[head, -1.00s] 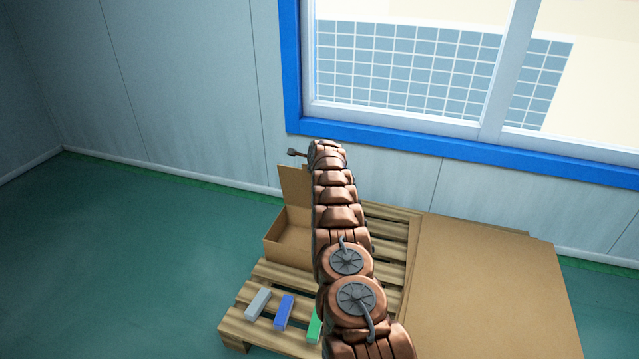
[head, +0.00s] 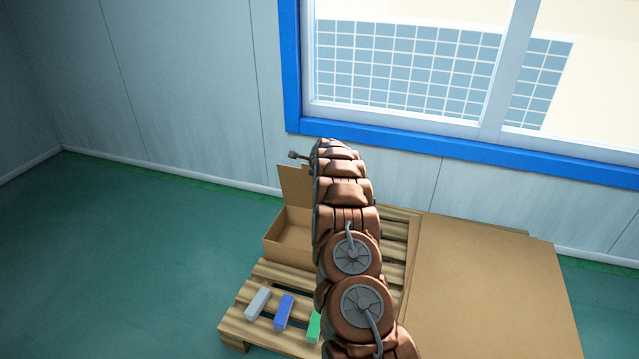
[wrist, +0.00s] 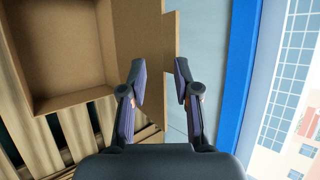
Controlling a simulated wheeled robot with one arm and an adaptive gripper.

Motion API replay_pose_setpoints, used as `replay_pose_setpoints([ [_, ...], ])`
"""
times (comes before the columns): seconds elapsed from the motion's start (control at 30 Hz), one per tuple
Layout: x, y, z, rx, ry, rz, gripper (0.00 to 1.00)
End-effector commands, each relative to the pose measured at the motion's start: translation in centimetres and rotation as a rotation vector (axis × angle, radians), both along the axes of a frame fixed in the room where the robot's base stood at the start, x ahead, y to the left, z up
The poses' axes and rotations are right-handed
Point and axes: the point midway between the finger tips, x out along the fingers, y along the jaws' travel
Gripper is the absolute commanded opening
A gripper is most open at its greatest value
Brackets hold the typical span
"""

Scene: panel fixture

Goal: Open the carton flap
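The brown carton (head: 285,243) stands on the pallet with its top open and its inside showing; my arm hides its right part. Its flap (head: 294,186) stands roughly upright along the back side. In the wrist view the open carton (wrist: 62,104) fills the upper left, and the flap (wrist: 138,30) runs along its right side. My gripper (wrist: 160,75) is open, its fingertips apart around the flap's outer edge strip. I cannot tell whether either finger touches it. In the head view only a small part of the gripper shows, above the flap.
The wooden pallet (head: 262,329) carries a grey block (head: 257,303), a blue block (head: 284,312) and a green block (head: 314,326) in front of the carton. A large flat cardboard sheet (head: 485,290) lies to the right. The wall and blue-framed window (head: 400,138) are close behind. Green floor is free at left.

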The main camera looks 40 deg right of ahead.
Motion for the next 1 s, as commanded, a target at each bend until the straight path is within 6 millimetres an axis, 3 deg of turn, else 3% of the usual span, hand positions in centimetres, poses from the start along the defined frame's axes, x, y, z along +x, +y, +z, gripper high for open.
replay_pose_setpoints([
  [1.0, -7.6, 3.2, 0.0, 0.003, 0.0, -0.003, 0.31],
])
